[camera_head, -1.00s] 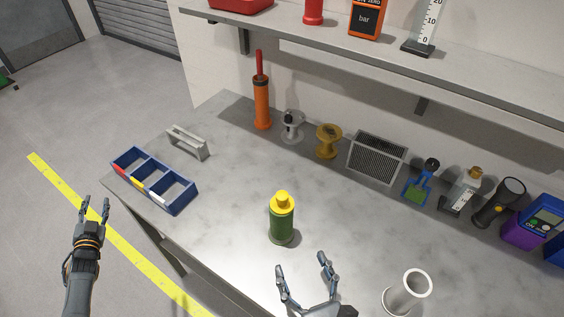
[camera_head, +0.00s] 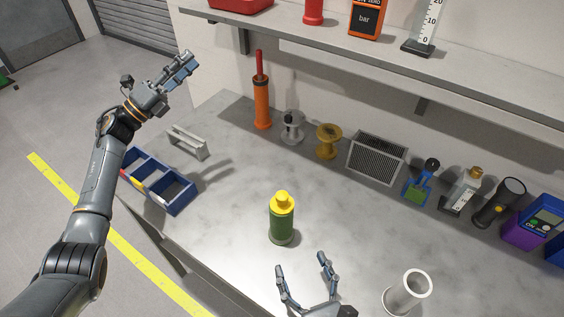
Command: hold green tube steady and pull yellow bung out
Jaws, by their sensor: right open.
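The green tube (camera_head: 282,225) stands upright on the grey table, on a small round base. The yellow bung (camera_head: 282,201) sits in its top. My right gripper (camera_head: 301,263) is open and empty just in front of the tube, its fingers apart and not touching it. My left gripper (camera_head: 184,64) is raised high at the upper left, above the table's back left corner and far from the tube. Its fingers are seen from the side, so their opening is unclear, and nothing shows in them.
A white cup-like tube (camera_head: 407,291) stands right of my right gripper. A blue divided tray (camera_head: 176,208) lies at the left edge, partly behind my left arm. An orange pump (camera_head: 262,103), spools and a grey vent box (camera_head: 376,158) line the back. The table around the tube is clear.

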